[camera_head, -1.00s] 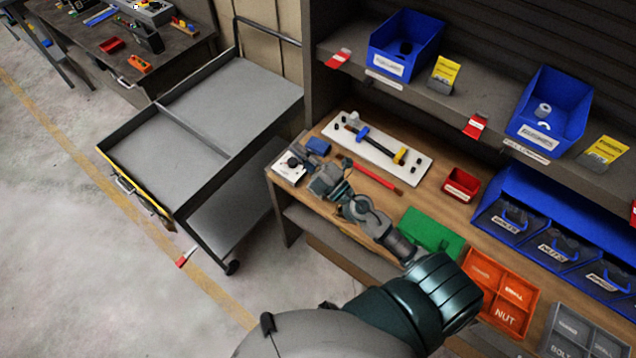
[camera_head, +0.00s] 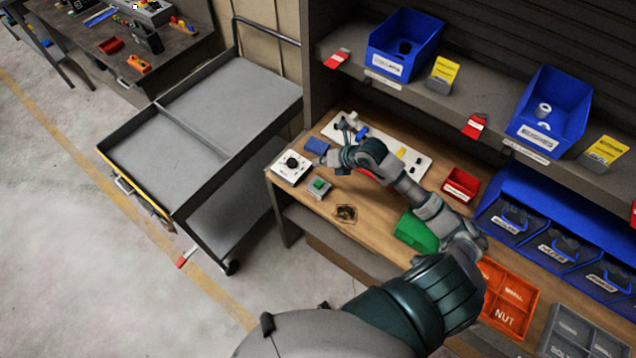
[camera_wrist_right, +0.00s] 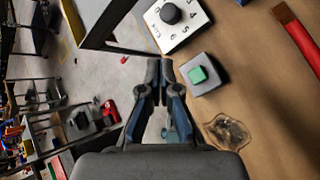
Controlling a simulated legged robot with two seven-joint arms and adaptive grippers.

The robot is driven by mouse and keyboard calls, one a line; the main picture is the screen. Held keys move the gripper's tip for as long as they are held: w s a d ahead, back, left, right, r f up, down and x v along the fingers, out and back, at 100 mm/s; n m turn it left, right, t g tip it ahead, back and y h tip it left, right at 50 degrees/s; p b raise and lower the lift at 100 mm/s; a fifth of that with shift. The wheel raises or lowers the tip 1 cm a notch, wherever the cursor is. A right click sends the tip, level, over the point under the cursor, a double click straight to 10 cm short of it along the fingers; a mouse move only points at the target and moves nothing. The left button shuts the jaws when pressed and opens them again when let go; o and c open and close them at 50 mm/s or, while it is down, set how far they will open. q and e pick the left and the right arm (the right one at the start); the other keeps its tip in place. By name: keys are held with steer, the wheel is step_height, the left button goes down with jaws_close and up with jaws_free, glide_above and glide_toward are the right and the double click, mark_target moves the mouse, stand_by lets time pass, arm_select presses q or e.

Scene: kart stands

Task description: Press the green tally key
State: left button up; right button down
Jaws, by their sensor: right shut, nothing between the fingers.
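The green tally key (camera_head: 319,184) sits on a small grey box on the bench's left part, beside the white dial box. It also shows in the right wrist view (camera_wrist_right: 197,75), uncovered and just right of my fingertips. My right gripper (camera_head: 323,161) is shut and empty. It is above the bench, behind the key in the head view, and apart from it. Its two fingertips (camera_wrist_right: 160,65) are together in the wrist view. I cannot tell their exact height above the bench. My left gripper is in neither view.
The white dial box (camera_head: 290,168) and a blue block (camera_head: 317,146) are close by. A white fixture board (camera_head: 416,157) lies partly behind my arm. A dark round patch (camera_head: 346,213) marks the bench. A green bin (camera_head: 413,232) is nearer; a grey cart (camera_head: 190,155) stands left.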

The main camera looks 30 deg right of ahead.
steer(key=shift+d+f, duration=0.1)
steer(key=b, duration=0.6)
glide_above(321, 184)
step_height(321, 184, down, 8)
steer(key=shift+w+r, duration=0.15)
steer(key=shift+r, duration=0.1)
steer(key=shift+f, duration=0.6)
stand_by(0.4)
steer(key=shift+f+b, duration=0.35)
steer(key=shift+b, duration=0.05)
